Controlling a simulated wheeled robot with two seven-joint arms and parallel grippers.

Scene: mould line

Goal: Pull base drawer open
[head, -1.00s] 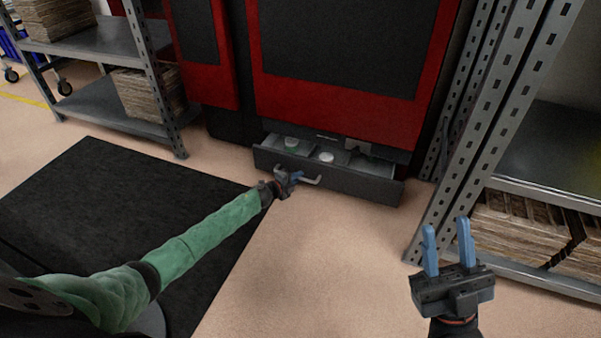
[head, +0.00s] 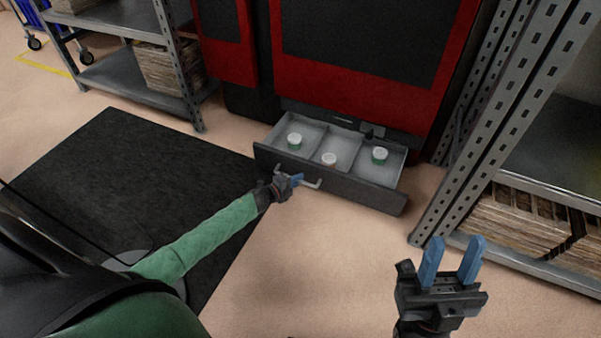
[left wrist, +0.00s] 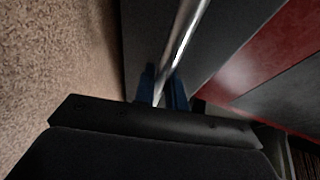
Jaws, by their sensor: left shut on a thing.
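The base drawer (head: 345,187) sticks out from the bottom of the red and black machine, near the floor. Its inside shows three compartments, with a white-topped jar (head: 294,141) in the left one, another jar (head: 329,160) in the middle and a green jar with a white lid (head: 379,155) in the right. My left gripper (head: 297,180) is shut on the drawer's bar handle (head: 314,185). In the left wrist view the shiny handle (left wrist: 181,45) runs between the blue fingers (left wrist: 163,92). My right gripper (head: 450,262) is open and empty, in front of the right shelf.
The red machine (head: 365,88) stands behind the drawer. A metal rack (head: 545,205) with stacked cardboard stands close on the right, and another rack (head: 130,80) at the back left. A black mat (head: 110,190) lies left; bare floor is in front of the drawer.

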